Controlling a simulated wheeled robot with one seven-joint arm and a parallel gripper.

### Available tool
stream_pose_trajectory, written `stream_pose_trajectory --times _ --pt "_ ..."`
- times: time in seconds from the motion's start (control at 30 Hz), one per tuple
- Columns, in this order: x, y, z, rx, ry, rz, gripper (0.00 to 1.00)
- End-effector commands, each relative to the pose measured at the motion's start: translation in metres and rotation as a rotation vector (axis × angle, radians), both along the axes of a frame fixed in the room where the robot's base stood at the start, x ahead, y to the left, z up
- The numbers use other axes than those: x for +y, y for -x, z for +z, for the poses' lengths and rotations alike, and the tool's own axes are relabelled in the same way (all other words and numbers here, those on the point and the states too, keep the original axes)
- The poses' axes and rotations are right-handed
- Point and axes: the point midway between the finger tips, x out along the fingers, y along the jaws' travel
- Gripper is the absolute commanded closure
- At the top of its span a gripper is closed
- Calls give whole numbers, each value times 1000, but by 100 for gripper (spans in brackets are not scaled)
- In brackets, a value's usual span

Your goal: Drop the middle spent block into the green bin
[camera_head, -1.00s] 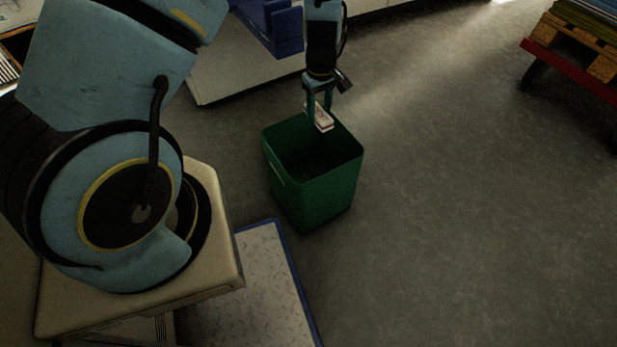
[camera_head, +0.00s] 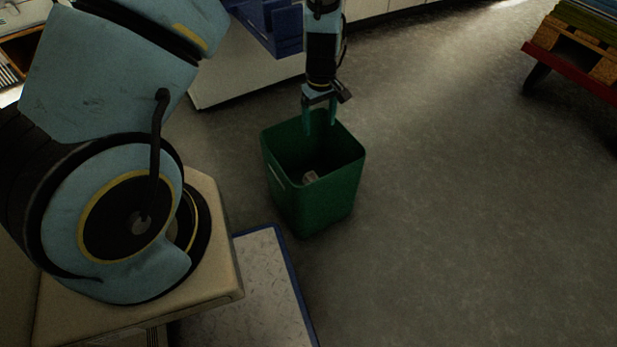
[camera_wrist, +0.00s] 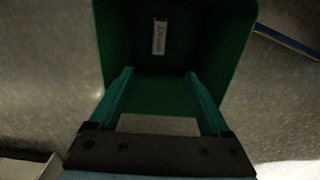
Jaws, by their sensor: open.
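The green bin (camera_head: 325,195) stands on the grey floor, open at the top. A small pale block (camera_head: 310,176) lies inside it, low down, partly hidden by the near wall. In the wrist view the block (camera_wrist: 159,37) shows as a pale piece with dark lettering against the dark green inside of the bin (camera_wrist: 233,45). My gripper (camera_head: 320,130) is open and empty, pointing down over the far rim of the bin. Its two teal fingers (camera_wrist: 159,80) also show apart in the wrist view, with nothing between them.
A blue container (camera_head: 272,28) sits on a white unit (camera_head: 235,75) behind the bin. A red cart with wooden pallets (camera_head: 580,45) stands at the upper right. A pale blue-edged panel (camera_head: 262,285) lies in front. The floor right of the bin is clear.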

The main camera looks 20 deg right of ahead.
Motion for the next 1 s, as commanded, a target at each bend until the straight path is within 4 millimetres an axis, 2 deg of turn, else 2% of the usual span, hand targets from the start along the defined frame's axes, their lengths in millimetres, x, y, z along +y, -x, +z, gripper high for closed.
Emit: stream_pose_trajectory --times 0.17,0.27,0.7,0.83,1.0 --pt "0 0 1 0 0 0 19" --pt "0 0 8 -1 1 0 19" --pt "-1 0 88 -1 2 -2 19" --pt "0 0 102 0 0 0 19" --pt "0 0 108 0 0 1 19"
